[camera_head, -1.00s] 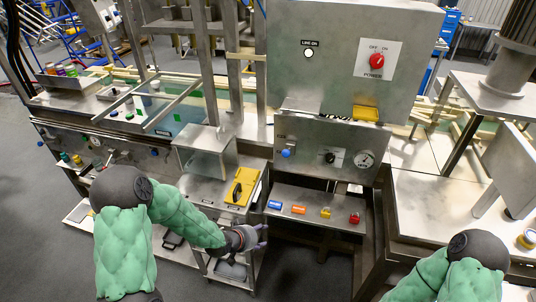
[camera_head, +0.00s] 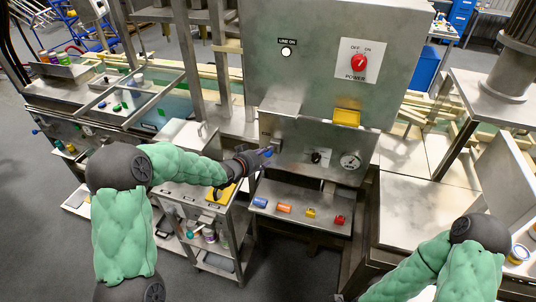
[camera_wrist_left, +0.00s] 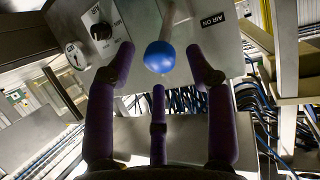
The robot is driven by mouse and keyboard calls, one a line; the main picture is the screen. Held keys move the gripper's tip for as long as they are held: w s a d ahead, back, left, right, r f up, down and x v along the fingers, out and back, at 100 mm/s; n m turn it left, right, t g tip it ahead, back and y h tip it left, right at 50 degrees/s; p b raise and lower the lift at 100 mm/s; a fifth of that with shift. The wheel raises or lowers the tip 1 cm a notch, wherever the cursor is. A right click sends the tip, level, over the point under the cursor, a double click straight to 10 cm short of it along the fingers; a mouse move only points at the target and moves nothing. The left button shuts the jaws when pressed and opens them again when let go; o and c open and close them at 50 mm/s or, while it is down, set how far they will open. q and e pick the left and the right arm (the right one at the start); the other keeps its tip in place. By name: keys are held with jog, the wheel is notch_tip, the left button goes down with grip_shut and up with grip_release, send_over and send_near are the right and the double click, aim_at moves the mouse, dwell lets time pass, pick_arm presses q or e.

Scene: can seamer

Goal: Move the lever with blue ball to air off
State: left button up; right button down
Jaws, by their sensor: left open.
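The lever's blue ball (camera_head: 268,151) is at the left side of the small control panel (camera_head: 300,158) under the big grey cabinet. In the left wrist view the blue ball (camera_wrist_left: 159,57) sits at the end of a short metal stem, near an AIR ON label (camera_wrist_left: 212,20) on the panel. My left gripper (camera_head: 258,158) is right at the ball. In the left wrist view its purple fingers (camera_wrist_left: 161,78) are spread open, with the ball between the two upper tips and no clear contact. My right gripper is out of view.
The panel also has a black knob (camera_head: 317,157) and a round gauge (camera_head: 350,162). A cart with a yellow item (camera_head: 222,192) stands below my left arm. The cabinet has a red power knob (camera_head: 358,63).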

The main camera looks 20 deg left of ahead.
aim_at(266, 153)
pick_arm(q)
jog(key=shift+x, duration=1.6)
jog(key=shift+c, duration=0.3)
grip_shut()
